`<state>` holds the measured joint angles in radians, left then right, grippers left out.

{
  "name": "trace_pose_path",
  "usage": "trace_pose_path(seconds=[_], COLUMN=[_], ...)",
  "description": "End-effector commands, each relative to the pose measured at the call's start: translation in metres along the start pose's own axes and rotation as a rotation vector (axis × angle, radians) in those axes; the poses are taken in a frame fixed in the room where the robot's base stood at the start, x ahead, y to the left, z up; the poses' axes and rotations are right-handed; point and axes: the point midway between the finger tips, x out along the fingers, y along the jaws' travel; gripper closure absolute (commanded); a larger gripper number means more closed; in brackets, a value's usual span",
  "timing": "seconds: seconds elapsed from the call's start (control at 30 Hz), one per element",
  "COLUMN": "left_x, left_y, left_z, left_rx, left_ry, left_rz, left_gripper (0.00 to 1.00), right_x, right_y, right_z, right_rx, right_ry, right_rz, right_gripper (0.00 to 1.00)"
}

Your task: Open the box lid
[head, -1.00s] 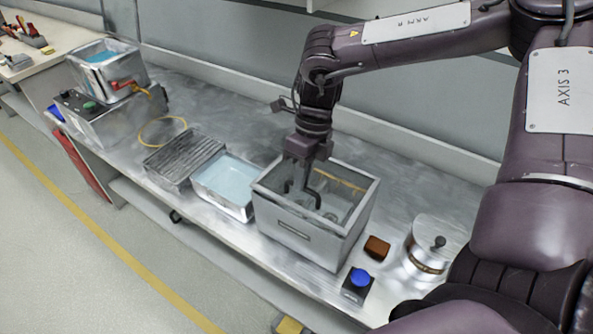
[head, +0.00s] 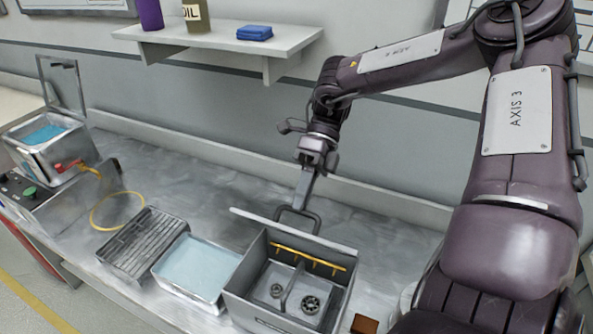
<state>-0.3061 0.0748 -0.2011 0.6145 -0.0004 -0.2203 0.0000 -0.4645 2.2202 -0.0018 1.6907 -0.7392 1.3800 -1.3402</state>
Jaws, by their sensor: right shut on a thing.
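The open-topped grey metal box (head: 340,300) stands on the bench at the lower middle of the head view. Round metal parts (head: 310,304) and a yellow strip (head: 308,257) show inside it. A pale panel, which looks like the box lid (head: 262,221), stands raised along its back edge, seen nearly edge-on. My right gripper (head: 298,211) is just behind and above that panel, shut on a dark looped handle. The panel's far side is hidden, so where the handle joins it does not show. My left gripper is not in view.
Left of the box are a tray of blue liquid (head: 195,270), a ribbed rack (head: 140,246) and a yellow ring (head: 117,210). A brown block (head: 364,324) lies at right. A wall shelf (head: 220,36) holds several things. The bench behind the rack is clear.

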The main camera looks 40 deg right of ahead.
Motion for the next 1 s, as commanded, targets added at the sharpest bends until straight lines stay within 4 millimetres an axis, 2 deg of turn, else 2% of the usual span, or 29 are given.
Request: trace_pose_path(seconds=[0.03, 0.27, 0.5, 0.63, 1.0], left_x=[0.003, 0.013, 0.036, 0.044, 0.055], left_y=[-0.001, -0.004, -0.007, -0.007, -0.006], left_z=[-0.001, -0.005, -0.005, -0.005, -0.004], left_rx=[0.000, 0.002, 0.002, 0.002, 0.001], left_ry=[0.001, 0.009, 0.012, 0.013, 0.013], left_rz=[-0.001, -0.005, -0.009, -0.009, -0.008], left_gripper=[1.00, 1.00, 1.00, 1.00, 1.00], right_x=[-0.006, -0.033, -0.056, -0.063, -0.075], right_y=[-0.011, -0.038, -0.071, -0.086, -0.109], right_z=[-0.002, -0.003, -0.004, -0.006, -0.006], right_rx=[0.012, 0.014, 0.015, 0.020, 0.016], right_ry=[-0.001, 0.000, -0.001, -0.003, -0.002], right_rz=[-0.018, -0.020, -0.014, 0.053, 0.215], right_gripper=[1.00, 1.00, 1.00, 1.00, 1.00])
